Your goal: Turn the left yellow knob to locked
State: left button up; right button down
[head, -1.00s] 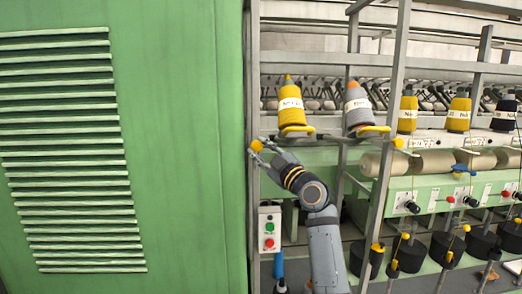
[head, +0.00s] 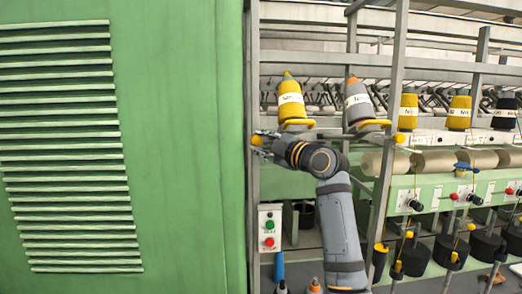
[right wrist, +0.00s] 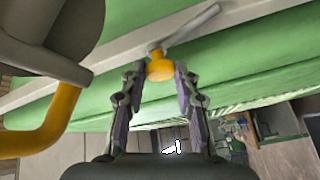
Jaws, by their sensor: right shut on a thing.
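The left yellow knob (head: 256,141) is at the left end of the machine frame, beside the green cabinet. In the right wrist view the knob (right wrist: 160,70) sits between the fingertips, with a grey bar running from it up to the right. My right gripper (head: 263,141) reaches it from the right and is shut on it; the fingers (right wrist: 159,84) flank the knob in the wrist view. Another yellow knob (head: 400,138) is further right, on the same row. My left gripper is not in view.
A yellow cone (head: 291,104) and a grey cone (head: 358,104) stand on yellow holders above my arm. A control box (head: 269,229) with green and red buttons is below. The green cabinet (head: 180,150) fills the left side. A grey post (head: 388,130) stands to the right.

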jog(key=shift+n+g+h, duration=0.4)
jog(key=shift+n+g, duration=0.1)
jog(key=shift+n, duration=0.4)
jog(key=c, duration=1.3)
grip_release()
jog(key=shift+d, duration=0.1)
jog(key=v, duration=1.1)
jog(key=shift+s+d+r, duration=0.1)
jog(key=shift+s+d, duration=0.1)
jog(key=shift+s, duration=0.1)
